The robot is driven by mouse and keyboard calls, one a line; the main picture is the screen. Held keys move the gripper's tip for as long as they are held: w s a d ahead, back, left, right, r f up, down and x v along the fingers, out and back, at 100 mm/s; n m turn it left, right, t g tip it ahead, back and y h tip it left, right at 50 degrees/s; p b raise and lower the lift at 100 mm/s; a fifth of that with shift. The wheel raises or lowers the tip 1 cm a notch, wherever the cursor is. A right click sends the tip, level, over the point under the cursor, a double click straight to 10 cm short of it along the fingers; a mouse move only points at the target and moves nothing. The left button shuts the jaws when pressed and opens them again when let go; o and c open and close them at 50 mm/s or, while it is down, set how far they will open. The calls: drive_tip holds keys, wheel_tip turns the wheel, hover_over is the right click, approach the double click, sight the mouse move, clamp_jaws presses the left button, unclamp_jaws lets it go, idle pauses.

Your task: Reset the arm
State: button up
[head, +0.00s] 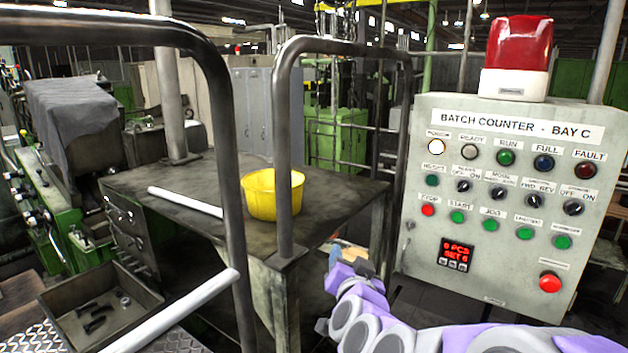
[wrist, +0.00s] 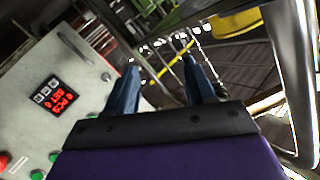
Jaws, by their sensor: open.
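My purple and grey arm comes in from the lower right in the head view. My gripper (head: 347,262) is at its end, in front of the panel's lower left side and near the table's right edge. In the wrist view my gripper (wrist: 160,68) shows two dark blue fingers standing apart with nothing between them. The batch counter panel (head: 411,250) stands to the right of the gripper in the head view. In the wrist view the panel (wrist: 60,55) is tilted on the left, apart from the fingers. Its red display reads 0 PCS, SET 6.
A tray (head: 68,308) with small dark parts is at lower left. A red beacon (head: 519,45) tops the panel.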

drive_tip(key=s+a+f+n+g+y+b, duration=0.1)
drive_tip(key=s+a+f+n+g+y, duration=0.2)
drive_tip(key=s+f, duration=0.4)
drive_tip(key=s+a+f+n+g+y+b, duration=0.1)
drive_tip(key=s+f+n+g, duration=0.2)
drive_tip(key=s+f+g, duration=0.4)
drive_tip(key=s+d+f+g+h, duration=0.1)
drive_tip(key=s+d+g, duration=0.1)
drive_tip(key=s, duration=0.6)
drive_tip(key=s+d+f+g+h+b, duration=0.1)
drive_tip(key=s+d+f+g, duration=0.1)
drive_tip(key=s+d, duration=0.3)
drive_tip(key=s+d+f+g+h, duration=0.2)
drive_tip(key=s+d+g, duration=0.1)
drive_tip(key=s, duration=1)
drive_tip(key=shift+s+d+g+b, duration=0.3)
drive_tip(key=shift+d+g, duration=0.1)
drive_tip(key=shift+g, duration=0.3)
drive_tip(key=shift+w, duration=0.1)
